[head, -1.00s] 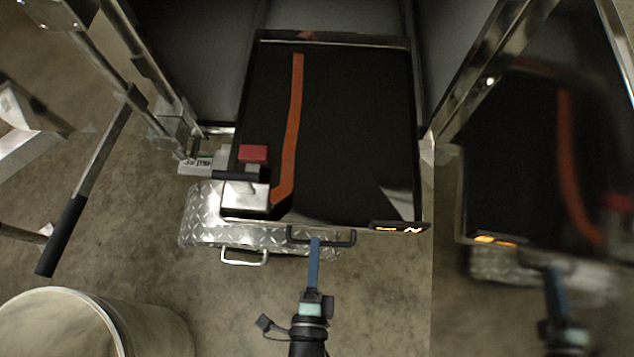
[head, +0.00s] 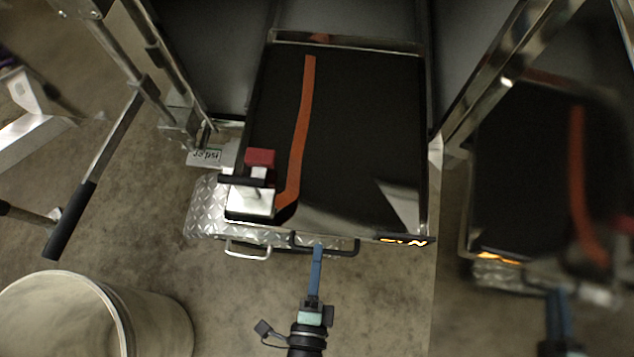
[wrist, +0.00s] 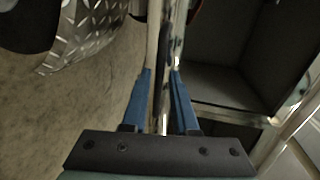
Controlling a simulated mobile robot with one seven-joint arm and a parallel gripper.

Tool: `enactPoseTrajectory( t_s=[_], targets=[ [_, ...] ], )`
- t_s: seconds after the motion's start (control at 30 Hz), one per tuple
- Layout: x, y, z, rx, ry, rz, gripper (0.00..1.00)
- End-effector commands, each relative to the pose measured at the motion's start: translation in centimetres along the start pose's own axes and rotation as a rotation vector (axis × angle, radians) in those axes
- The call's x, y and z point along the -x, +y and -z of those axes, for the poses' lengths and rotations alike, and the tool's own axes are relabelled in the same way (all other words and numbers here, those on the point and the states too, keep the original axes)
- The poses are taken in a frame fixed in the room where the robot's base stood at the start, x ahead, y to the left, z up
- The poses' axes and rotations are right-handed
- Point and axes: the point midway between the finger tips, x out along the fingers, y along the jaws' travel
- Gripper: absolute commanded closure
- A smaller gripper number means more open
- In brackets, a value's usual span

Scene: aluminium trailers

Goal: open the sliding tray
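The sliding tray (head: 365,130) is a flat black panel with a metal rim and an orange stripe. It sticks out from the dark trailer compartment in the head view. A dark bar handle (head: 352,251) runs along its front edge. My gripper (head: 318,248) has its blue fingers at this handle. The exact contact at the fingertips is hard to make out.
A diamond-plate step (head: 205,215) with a light metal handle (head: 247,252) lies below the tray's left front. A red-topped metal latch block (head: 255,185) sits at the tray's left front corner. A pale bin (head: 160,320) stands at lower left. A mirror-like panel (head: 530,180) is at right.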

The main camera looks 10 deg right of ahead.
Motion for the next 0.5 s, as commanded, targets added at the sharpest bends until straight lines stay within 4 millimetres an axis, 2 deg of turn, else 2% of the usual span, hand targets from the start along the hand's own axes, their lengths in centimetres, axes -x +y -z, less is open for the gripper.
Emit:
enactPoseTrajectory(
  t_s=[0.17, 0.5],
  targets=[
    [1.8, 0.0, -0.1, 0.000, -0.002, -0.004, 0.73],
    [9.2, 0.0, 0.0, 0.001, -0.002, -0.006, 0.73]
  ],
)
